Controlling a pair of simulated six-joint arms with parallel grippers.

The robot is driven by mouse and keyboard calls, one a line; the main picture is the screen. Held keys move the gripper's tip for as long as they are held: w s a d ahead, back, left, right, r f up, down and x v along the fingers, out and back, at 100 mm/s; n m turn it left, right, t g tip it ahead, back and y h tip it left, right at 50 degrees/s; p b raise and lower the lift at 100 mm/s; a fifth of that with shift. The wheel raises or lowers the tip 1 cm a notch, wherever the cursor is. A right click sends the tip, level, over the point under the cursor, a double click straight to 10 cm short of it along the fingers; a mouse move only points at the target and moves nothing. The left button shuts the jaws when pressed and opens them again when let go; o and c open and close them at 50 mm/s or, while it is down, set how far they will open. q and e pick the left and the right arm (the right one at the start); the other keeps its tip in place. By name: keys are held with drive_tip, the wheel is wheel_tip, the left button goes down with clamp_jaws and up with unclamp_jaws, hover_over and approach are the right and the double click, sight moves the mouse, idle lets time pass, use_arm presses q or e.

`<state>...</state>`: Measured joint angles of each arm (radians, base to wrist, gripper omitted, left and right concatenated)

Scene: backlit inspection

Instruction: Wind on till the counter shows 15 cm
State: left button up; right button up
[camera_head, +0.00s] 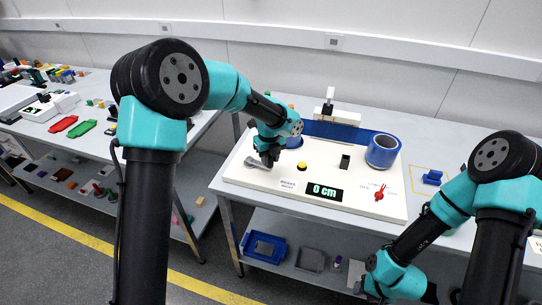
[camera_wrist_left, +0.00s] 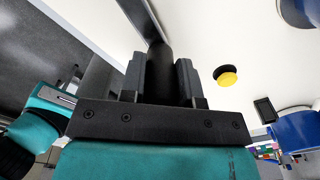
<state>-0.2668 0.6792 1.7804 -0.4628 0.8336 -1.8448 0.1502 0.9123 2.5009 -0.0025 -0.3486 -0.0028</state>
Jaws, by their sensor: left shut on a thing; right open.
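A white winding board (camera_head: 236,172) lies on the table in the head view. Its black counter (camera_head: 324,191) reads 0 cm in green. My left gripper (camera_head: 268,160) is at the left end of the board, shut on a dark upright knob, which shows between the fingers in the left wrist view (camera_wrist_left: 160,62). A grey crank arm (camera_head: 254,162) shows beside the fingers. Blue material (camera_head: 335,131) runs along the back of the board to a blue roll (camera_head: 382,151) at the right. My right arm reaches down at the lower right; its fingers are out of frame.
A yellow button (camera_head: 302,166), also in the left wrist view (camera_wrist_left: 227,78), sits right of the crank. A black block (camera_head: 345,162) and a red lever (camera_head: 379,193) stand further right. A white upright device (camera_head: 330,103) is behind. A blue part (camera_head: 432,177) lies beyond the board.

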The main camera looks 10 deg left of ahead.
use_arm(q)
drive_tip(key=shift+s+a, duration=0.25)
drive_tip(key=shift+s, duration=0.25)
drive_tip(key=shift+s+a, duration=0.2)
drive_tip(key=shift+s, duration=0.3)
drive_tip(key=shift+s+a, duration=1.15)
drive_tip(key=shift+s, duration=0.05)
drive_tip(key=shift+s+a, duration=0.35)
drive_tip(key=shift+a, duration=0.4)
drive_tip(key=shift+s+a, duration=0.35)
drive_tip(key=shift+a, duration=0.35)
